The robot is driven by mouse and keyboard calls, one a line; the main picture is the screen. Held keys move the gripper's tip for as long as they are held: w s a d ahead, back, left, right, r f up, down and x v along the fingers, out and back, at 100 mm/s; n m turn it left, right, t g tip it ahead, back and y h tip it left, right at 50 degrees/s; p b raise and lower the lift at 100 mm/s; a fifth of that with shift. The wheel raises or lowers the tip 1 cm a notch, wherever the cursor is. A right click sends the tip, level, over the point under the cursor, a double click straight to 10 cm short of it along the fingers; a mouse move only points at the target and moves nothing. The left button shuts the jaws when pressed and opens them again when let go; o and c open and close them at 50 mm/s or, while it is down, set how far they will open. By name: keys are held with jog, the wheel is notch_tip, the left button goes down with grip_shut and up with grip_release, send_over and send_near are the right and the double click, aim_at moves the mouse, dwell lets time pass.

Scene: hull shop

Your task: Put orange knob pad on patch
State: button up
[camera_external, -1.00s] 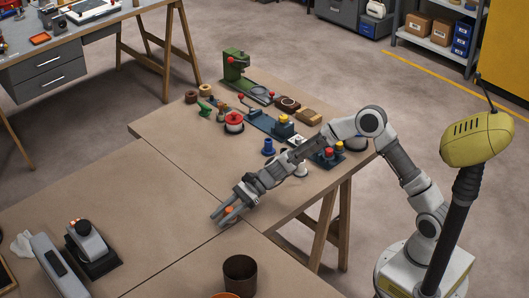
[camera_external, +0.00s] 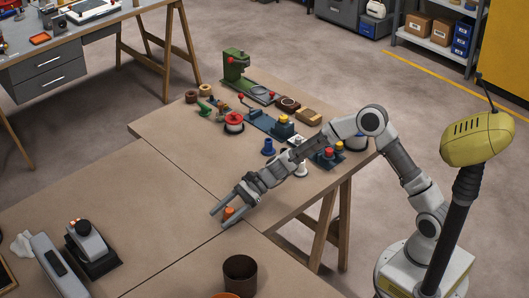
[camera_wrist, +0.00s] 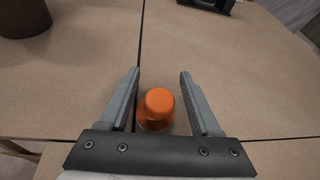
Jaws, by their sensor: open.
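The orange knob pad (camera_external: 229,211) stands on the brown table top near a seam between boards. In the wrist view the orange knob pad (camera_wrist: 158,106) is between my two fingers, back from their tips, with a visible gap on each side. My gripper (camera_external: 218,219) is open and low over the table, its fingers pointing left. In the wrist view my gripper (camera_wrist: 158,74) is empty, its fingers spread around the knob pad. I cannot make out whether the fingers touch the table. I cannot pick out the patch with certainty.
A dark brown cup (camera_external: 240,275) stands at the near edge, with an orange rim (camera_external: 226,295) below it. A grey-black device (camera_external: 90,245) is at the left. Several small parts, a red-topped spool (camera_external: 233,122) and a green press (camera_external: 236,68) crowd the far end. The left table middle is clear.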

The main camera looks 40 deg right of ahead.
jog(key=p+v, duration=0.2)
jog(key=v, duration=0.8)
jog(key=shift+d+r, duration=0.1)
jog(key=shift+d+r+p, duration=0.15)
jog(key=shift+d+p, duration=0.2)
jog(key=shift+d, duration=0.25)
jog(key=shift+s, duration=0.1)
